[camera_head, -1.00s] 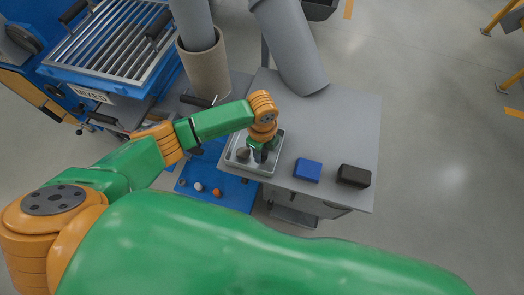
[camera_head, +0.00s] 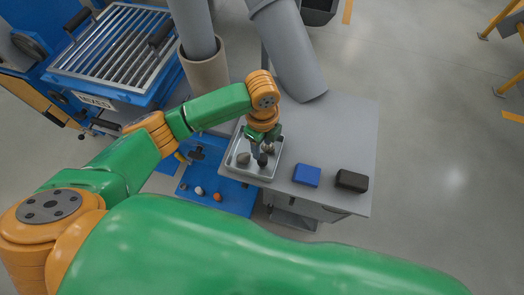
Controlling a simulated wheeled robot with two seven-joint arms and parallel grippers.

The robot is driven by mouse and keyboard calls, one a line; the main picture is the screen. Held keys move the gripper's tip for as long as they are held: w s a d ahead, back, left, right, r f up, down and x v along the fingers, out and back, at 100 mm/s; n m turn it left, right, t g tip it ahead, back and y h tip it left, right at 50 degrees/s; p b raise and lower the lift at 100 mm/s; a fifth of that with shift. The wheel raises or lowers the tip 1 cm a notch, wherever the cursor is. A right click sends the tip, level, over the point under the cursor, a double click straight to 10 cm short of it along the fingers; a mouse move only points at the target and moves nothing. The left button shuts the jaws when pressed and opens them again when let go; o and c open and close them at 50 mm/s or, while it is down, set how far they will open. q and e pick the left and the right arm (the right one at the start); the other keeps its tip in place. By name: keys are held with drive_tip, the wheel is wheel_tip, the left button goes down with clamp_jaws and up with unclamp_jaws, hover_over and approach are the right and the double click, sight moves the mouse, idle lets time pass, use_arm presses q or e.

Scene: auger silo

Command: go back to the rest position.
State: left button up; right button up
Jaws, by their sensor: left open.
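My left gripper (camera_head: 263,149) is open and hangs over the metal tray (camera_head: 232,166) on the grey table. In the tray lie a brownish lump (camera_head: 243,158) and a dark lump (camera_head: 262,160) close under the fingertips. I cannot tell whether the fingers touch anything there. My left arm reaches in from the left, bent at the elbow. My right gripper is not in view.
A blue block (camera_head: 307,175) and a black block (camera_head: 352,181) lie on the grey table (camera_head: 345,125) right of the tray. A blue mat (camera_head: 225,190) holds small balls. Grey pipes (camera_head: 290,50), a tan sleeve (camera_head: 206,69) and a blue grated machine (camera_head: 110,45) stand behind.

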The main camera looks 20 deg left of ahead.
use_arm(q)
wheel_tip(320, 180, up, 4)
drive_tip(key=shift+r, duration=0.2)
